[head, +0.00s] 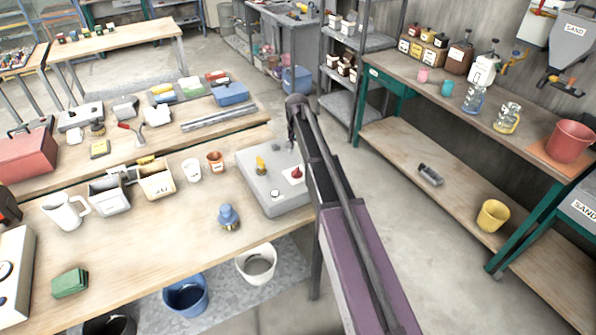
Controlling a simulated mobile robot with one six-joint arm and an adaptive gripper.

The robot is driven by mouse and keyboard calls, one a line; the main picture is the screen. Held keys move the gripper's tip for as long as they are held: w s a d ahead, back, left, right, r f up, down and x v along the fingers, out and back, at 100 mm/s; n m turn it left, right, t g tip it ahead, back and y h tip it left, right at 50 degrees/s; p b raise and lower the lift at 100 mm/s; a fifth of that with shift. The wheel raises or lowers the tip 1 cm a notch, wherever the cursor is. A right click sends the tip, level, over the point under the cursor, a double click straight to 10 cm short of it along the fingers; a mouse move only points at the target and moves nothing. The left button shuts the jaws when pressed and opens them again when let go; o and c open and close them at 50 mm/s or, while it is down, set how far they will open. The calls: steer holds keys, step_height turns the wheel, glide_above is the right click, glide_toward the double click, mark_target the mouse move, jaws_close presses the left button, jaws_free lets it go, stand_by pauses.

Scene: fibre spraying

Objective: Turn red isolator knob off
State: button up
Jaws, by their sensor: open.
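A grey control box (256,190) stands at the right end of the wooden workbench. The red isolator knob (296,172) sits on a pale plate on its top, at the right side near my arm. A yellow handle (260,164) and a small pale round button (275,193) are on the same top. My arm reaches up from the bottom right, and its end hangs down at the box's back right. My gripper (291,146) is small and dark here, open, and appears above and behind the red knob. Whether it touches the box cannot be told.
A blue bottle-like object (229,217), an orange cup (215,161) and a white cup (191,170) stand left of the box. White (257,264) and blue (186,295) buckets are below the bench front. Open floor lies to the right, before a green-legged bench.

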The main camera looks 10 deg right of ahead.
mark_target(297, 167)
steer(key=shift+f+b, duration=3.7)
steer(key=shift+f, duration=0.25)
jaws_close()
